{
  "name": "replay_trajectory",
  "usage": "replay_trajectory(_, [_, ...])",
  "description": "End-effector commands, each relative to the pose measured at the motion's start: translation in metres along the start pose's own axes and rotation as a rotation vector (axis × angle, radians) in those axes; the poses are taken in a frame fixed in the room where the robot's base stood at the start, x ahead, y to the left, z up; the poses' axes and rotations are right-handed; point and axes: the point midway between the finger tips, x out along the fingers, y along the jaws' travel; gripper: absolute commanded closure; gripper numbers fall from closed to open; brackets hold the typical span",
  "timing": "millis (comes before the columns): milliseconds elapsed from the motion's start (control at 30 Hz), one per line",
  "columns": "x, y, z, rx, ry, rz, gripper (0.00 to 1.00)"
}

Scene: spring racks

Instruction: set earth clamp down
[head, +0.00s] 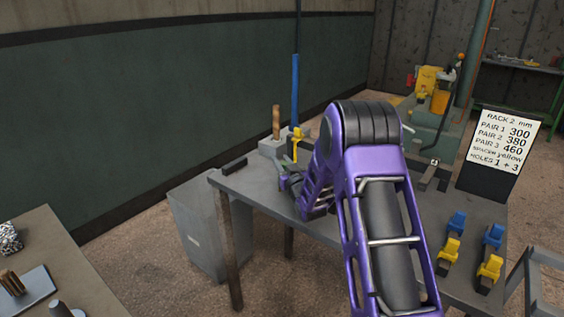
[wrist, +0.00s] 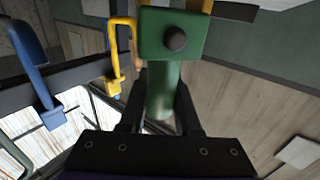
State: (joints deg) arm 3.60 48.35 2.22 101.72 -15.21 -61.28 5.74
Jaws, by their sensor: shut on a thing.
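The earth clamp, seen as a green body with a round dark knob (wrist: 160,50), fills the upper middle of the wrist view. My gripper (wrist: 160,115) is shut on its narrower green lower part. In the head view my gripper (head: 290,181) is over the far left end of the grey table (head: 262,188), small and partly hidden by my purple arm. I cannot tell there whether the clamp touches the table.
A yellow clamp (head: 298,143) and a grey block with a wooden handle (head: 276,124) stand just behind my gripper. A dark block (head: 234,164) lies at the table's left corner. A grey bin (head: 196,225) stands beside it. Blue and yellow pieces (head: 452,249) sit at the right.

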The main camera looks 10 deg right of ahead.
Motion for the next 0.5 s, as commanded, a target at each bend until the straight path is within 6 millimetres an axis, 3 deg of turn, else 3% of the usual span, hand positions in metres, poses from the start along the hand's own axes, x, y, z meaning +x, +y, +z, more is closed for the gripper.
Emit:
replay_trajectory(33, [-0.0027, -0.0003, 0.0138, 0.003, -0.022, 0.001, 0.65])
replay_trajectory(200, [-0.0034, -0.0004, 0.0160, 0.003, -0.027, 0.001, 0.39])
replay_trajectory(500, [-0.0039, -0.0005, 0.0159, 0.002, -0.031, 0.001, 0.39])
